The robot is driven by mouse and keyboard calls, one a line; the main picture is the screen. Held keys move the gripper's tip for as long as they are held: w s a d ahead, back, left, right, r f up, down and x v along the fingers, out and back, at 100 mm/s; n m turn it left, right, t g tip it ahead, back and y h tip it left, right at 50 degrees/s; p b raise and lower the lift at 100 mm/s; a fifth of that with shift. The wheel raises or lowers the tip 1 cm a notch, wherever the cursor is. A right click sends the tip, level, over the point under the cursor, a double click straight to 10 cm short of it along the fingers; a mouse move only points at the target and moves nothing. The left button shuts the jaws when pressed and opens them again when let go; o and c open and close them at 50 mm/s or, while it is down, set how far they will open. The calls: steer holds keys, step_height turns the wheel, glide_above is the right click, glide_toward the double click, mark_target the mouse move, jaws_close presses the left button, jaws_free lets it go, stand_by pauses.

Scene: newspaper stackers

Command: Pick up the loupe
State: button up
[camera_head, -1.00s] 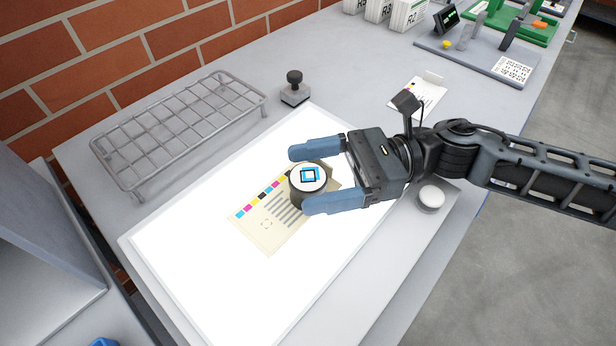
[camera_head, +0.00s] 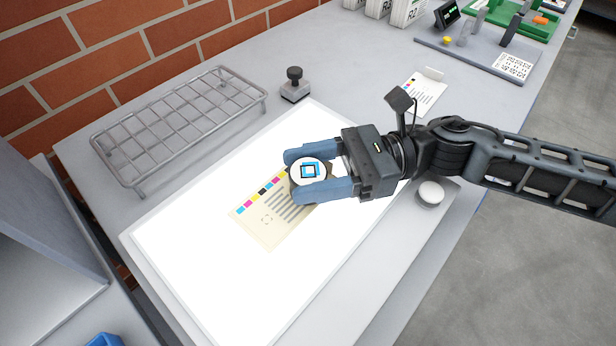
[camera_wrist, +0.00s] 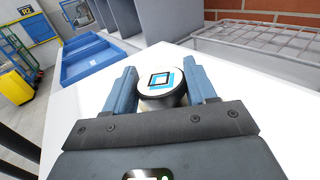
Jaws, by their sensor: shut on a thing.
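The loupe (camera_head: 309,171) is a short dark cylinder with a white top bearing a blue and black square mark. It is over a printed card (camera_head: 262,222) on the bright white light table (camera_head: 215,290). My gripper (camera_head: 306,174) has its two blue fingers closed on either side of the loupe. In the wrist view the loupe (camera_wrist: 160,85) sits between the two fingers. Its lower part is mostly hidden by the fingers, and I cannot tell whether it touches the card.
A wire rack (camera_head: 180,125) stands at the back left by the brick wall. A black-handled stamp (camera_head: 294,85) stands behind the light table. Another card (camera_head: 420,92) lies at the back right.

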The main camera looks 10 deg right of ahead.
mark_target(310, 172)
steer(key=shift+r, duration=0.1)
steer(key=shift+r, duration=0.5)
step_height(310, 172, up, 2)
steer(key=shift+r, duration=0.25)
steer(key=s+d+r+b, duration=0.1)
steer(key=s+d+r, duration=0.5)
steer(key=d, duration=0.4)
steer(key=shift+r+b, duration=0.35)
steer(key=shift+r, duration=0.3)
